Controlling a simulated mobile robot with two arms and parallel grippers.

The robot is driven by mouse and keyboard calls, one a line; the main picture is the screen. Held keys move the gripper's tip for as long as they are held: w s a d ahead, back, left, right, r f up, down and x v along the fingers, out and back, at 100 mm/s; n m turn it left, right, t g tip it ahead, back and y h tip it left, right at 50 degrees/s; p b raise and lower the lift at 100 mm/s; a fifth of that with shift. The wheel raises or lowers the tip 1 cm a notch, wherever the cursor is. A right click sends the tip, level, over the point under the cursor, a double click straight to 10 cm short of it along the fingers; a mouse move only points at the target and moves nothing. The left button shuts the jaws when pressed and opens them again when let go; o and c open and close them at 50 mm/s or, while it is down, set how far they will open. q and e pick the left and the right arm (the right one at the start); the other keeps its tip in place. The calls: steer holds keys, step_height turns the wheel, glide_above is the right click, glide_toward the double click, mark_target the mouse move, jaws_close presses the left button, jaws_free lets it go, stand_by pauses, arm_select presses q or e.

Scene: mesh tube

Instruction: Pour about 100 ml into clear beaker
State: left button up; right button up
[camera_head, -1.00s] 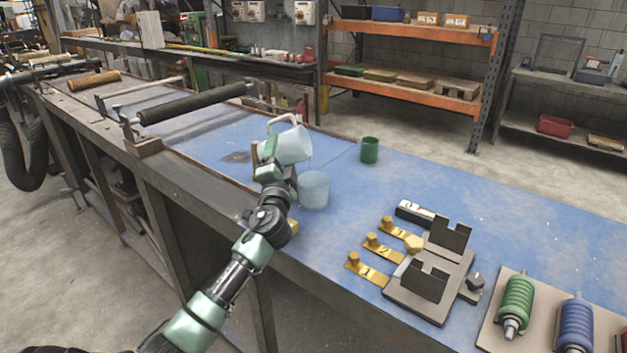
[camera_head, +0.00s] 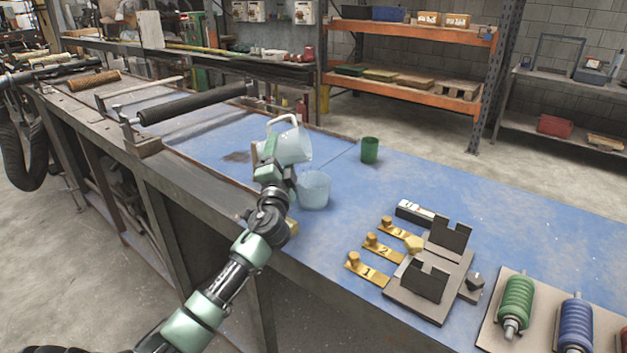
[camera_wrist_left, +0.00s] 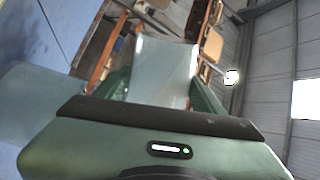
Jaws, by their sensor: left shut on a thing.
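A clear beaker (camera_head: 314,190) stands upright on the blue table top. My left gripper (camera_head: 272,160) is shut on a clear pitcher (camera_head: 293,146) with a pale handle. The pitcher is held above and a little behind the beaker, tilted with its mouth toward the right. In the left wrist view the pitcher (camera_wrist_left: 165,70) sits between the green fingers, and a pale clear shape at the left looks like the beaker (camera_wrist_left: 40,110). I cannot make out a stream or the liquid levels. My right gripper is not in view.
A green cup (camera_head: 369,150) stands behind and right of the beaker. A black roller (camera_head: 195,103) is at the left.

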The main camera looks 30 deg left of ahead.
arm_select(q)
steer(key=shift+a, duration=0.1)
stand_by(0.4)
steer(key=shift+s+n+g+y+b, duration=0.1)
steer(key=shift+n+g+y+b, duration=0.3)
steer(key=shift+n, duration=0.5)
steer(key=shift+r+n, duration=0.2)
steer(key=shift+n, duration=0.7)
steer(key=shift+r, duration=0.15)
steer(key=shift+d+r+n, duration=0.1)
steer(key=shift+d+n, duration=0.25)
steer(key=shift+n, duration=0.35)
steer(key=shift+d+n+g+b, duration=0.1)
steer(key=shift+n+g+b, duration=0.3)
steer(key=shift+n, duration=0.3)
steer(key=shift+y, duration=0.3)
